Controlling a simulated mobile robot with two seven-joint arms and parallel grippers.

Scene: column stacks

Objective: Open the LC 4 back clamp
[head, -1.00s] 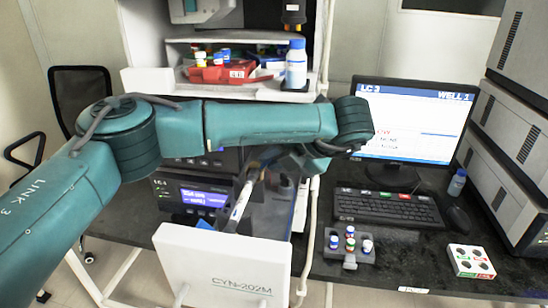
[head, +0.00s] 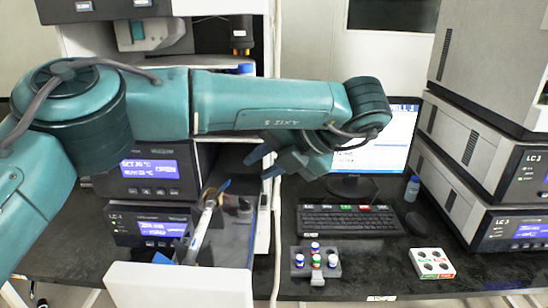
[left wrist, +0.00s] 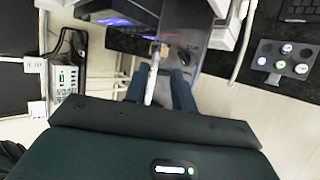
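The LC 4 unit (head: 150,228) is at the left in the head view, with a lit blue screen. To its right, in an open bay, a white column (head: 202,230) slants up and away. My left gripper (head: 265,161) is open and empty, above and right of that end. In the left wrist view, the column (left wrist: 151,85) shows between the two spread fingers (left wrist: 158,92), with a yellowish fitting (left wrist: 157,48) at its far end. My right gripper is not in view.
A white CYN-202M panel (head: 180,286) stands in front of the bay. A vial rack (head: 316,265), a white holder (head: 432,263) and a keyboard (head: 350,220) are on the bench at right. A white tube (head: 278,240) hangs beside the bay. My left arm crosses above.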

